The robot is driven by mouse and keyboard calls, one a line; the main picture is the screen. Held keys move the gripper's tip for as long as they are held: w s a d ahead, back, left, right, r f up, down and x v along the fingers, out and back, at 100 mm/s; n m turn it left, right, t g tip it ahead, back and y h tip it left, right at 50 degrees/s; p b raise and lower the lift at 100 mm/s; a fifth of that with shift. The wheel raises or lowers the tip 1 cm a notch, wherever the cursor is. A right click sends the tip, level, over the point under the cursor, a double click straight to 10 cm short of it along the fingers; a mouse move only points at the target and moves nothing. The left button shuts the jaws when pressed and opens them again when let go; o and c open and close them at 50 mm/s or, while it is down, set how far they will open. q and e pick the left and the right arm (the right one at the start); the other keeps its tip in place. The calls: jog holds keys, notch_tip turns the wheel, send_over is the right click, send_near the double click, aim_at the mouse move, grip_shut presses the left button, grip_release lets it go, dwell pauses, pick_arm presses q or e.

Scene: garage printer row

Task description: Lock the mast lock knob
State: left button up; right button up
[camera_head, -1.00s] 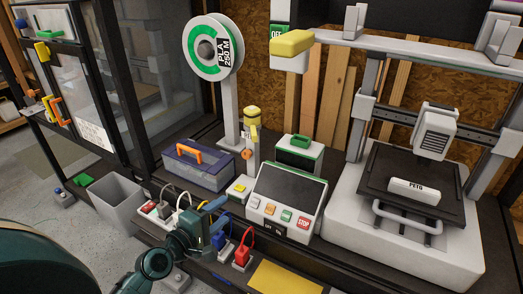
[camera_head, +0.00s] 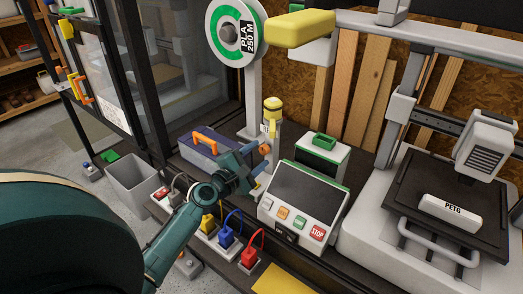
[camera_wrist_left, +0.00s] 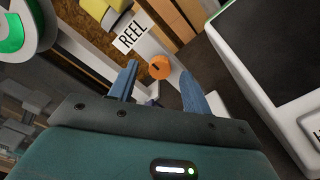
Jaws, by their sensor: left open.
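An orange knob (camera_head: 264,149), which I take to be the mast lock knob, sits low on the short post with a yellow top (camera_head: 272,103). In the left wrist view the knob (camera_wrist_left: 160,67) shows a small dark slot, beside the post's "REEL" label (camera_wrist_left: 132,35). My left gripper (camera_head: 260,160) is just in front of the knob in the head view. In the left wrist view its two blue fingers (camera_wrist_left: 160,86) are apart, with the knob showing between and beyond their tips. I cannot tell whether they touch it. My right gripper is not in view.
A control box with colored buttons (camera_head: 300,193) stands close to the gripper's right. A toolbox with an orange handle (camera_head: 208,155) is behind to the left. Power strips with plugs (camera_head: 220,245) lie in front. A printer (camera_head: 405,250) fills the right.

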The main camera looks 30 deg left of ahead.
aim_at(266, 149)
pick_arm(q)
jog(key=shift+w+d, duration=0.15)
jog(key=shift+w, duration=1.15)
jog(key=shift+c, duration=0.4)
jog(key=c, duration=0.9)
